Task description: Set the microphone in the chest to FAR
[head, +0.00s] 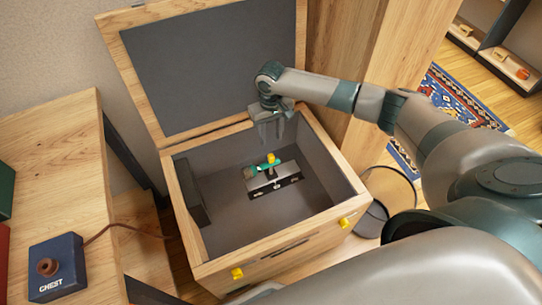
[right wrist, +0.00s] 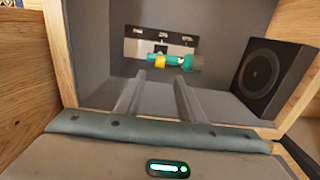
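The wooden chest (head: 262,245) stands open with its lid (head: 215,65) raised at the back. Inside, a teal microphone (head: 262,167) with a yellow part sits at a metal bracket (head: 275,184) with several small labelled marks, too small to read. In the right wrist view, the microphone (right wrist: 178,61) lies across the front of the bracket (right wrist: 135,48), beyond my fingertips. My right gripper (head: 270,140) hangs over the back of the chest opening, fingers apart and empty; it also shows in the right wrist view (right wrist: 160,76). My left gripper is not in view.
A dark speaker (head: 190,191) stands against the chest's left inner wall. A blue box marked CHEST (head: 58,267) with a round knob and cable sits on the wooden bench (head: 55,170) at left. Yellow knobs (head: 237,273) are on the chest's front. A wooden panel stands behind right.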

